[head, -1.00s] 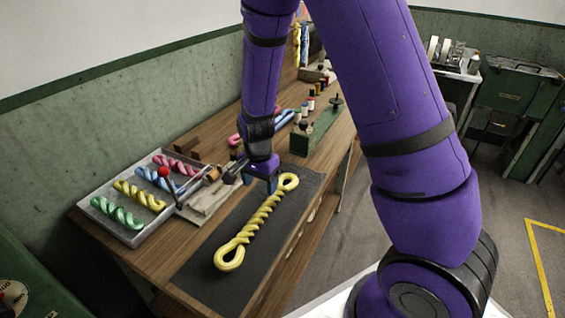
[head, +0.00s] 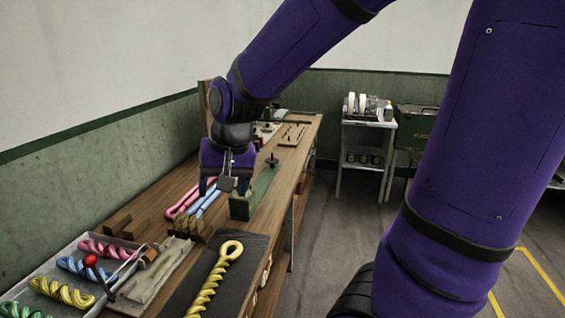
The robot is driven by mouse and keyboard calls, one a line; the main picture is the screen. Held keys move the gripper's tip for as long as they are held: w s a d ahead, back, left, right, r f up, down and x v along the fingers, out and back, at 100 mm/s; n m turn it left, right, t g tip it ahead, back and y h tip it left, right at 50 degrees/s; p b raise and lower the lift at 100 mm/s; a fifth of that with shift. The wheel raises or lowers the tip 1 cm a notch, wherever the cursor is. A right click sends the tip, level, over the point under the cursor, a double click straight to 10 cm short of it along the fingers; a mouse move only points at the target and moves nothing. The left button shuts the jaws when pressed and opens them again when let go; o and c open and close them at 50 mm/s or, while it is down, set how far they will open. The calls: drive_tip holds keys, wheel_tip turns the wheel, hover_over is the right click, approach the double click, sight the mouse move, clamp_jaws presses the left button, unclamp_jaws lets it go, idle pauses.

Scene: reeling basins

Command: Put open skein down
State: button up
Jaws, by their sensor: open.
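A yellow twisted skein (head: 214,284) with a loop at its far end lies on the dark mat (head: 178,296); its near end is out of frame. My gripper (head: 222,190) is open and points down, beyond the mat and apart from the yellow skein. It is over or close behind a pink skein (head: 183,204) and a blue skein (head: 209,200), which lie untwisted on the bench next to a notched wooden block (head: 191,228). I cannot tell whether the fingers touch either of these. The gripper partly hides their far ends.
A metal tray (head: 17,288) with pink, blue and yellow twisted skeins stands at the lower left, with a red-knobbed tool beside it. The far bench (head: 262,160) has some clear wood.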

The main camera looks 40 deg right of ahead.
drive_tip(key=s+d+r+n+t, duration=0.1)
drive_tip(key=s+r+n, duration=0.1)
drive_tip(key=s+r, duration=0.2)
drive_tip(key=s+d+r+n+t+h, duration=0.1)
drive_tip(key=s+r, duration=0.3)
drive_tip(key=s, duration=0.6)
drive_tip(key=shift+d+r+n, duration=0.3)
drive_tip(key=shift+d+n, duration=0.25)
drive_tip(key=shift+n, duration=0.35)
drive_tip(key=shift+c, duration=0.5)
